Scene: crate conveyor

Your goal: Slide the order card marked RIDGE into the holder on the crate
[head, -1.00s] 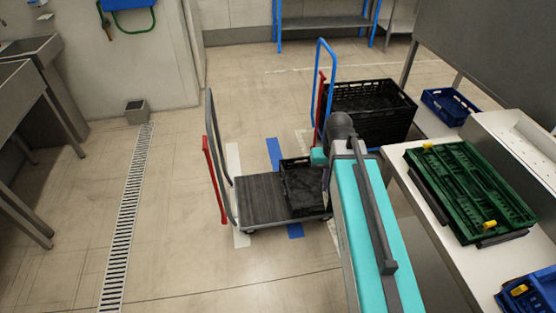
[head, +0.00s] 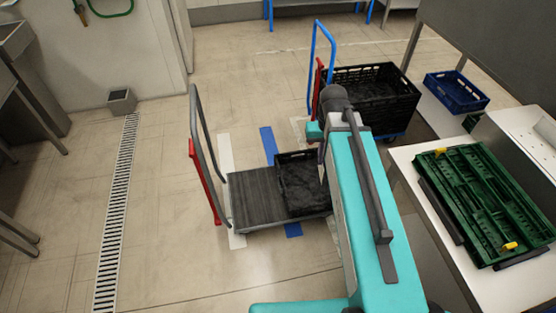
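No order card, no RIDGE marking and no card holder can be made out in the head view. A low black crate (head: 296,156) sits on the right half of a flat grey trolley (head: 256,188). A larger black crate (head: 400,108) stands on a blue-handled trolley behind it. A green crate (head: 450,232), which looks folded flat with yellow clips, lies on the white table at the right. My teal arm reaches up the middle of the view and covers part of the grey trolley's right side. My gripper is not visible.
A blue crate (head: 456,90) stands at the upper right. The white table (head: 412,162) edges the right side. A floor drain (head: 117,200) runs along the left, with a small grey box (head: 121,101) near its far end. The floor between drain and grey trolley is clear.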

